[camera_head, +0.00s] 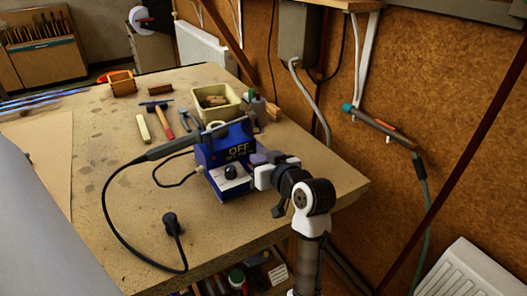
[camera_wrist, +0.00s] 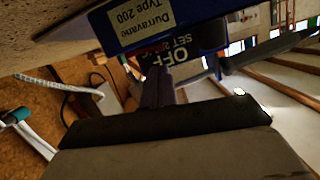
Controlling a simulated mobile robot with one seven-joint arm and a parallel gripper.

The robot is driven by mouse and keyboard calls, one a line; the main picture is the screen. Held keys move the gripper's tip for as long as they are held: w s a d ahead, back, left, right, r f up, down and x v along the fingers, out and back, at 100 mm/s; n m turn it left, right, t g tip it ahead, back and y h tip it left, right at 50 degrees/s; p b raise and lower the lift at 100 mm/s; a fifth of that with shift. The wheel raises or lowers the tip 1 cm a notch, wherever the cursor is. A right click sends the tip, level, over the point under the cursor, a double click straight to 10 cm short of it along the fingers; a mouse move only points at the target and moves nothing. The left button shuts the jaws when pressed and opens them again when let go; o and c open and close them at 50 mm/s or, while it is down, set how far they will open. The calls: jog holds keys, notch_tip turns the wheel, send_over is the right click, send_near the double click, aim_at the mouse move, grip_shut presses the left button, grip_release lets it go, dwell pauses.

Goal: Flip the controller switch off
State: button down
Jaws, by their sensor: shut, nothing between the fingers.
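The controller (camera_head: 207,157) is a blue box on the workbench, with a display reading "OFF", a pale lower front and a black knob (camera_head: 230,172). In the wrist view the controller (camera_wrist: 110,25) appears upside down at the top, with a label "Durravane Type 200" and the "OFF" display (camera_wrist: 168,50). My gripper (camera_head: 257,158) is at the controller's right side. In the wrist view its fingertips (camera_wrist: 157,75) are together, empty, close to the box; I cannot tell whether they touch it. I cannot make out the switch itself.
A cream tub (camera_head: 216,112), a red-handled hammer (camera_head: 163,122) and other tools are behind. A black plug (camera_head: 171,224) stands at the front. The cork wall (camera_head: 330,110) is to the right.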

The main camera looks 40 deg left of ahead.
jog(key=shift+f, duration=0.55)
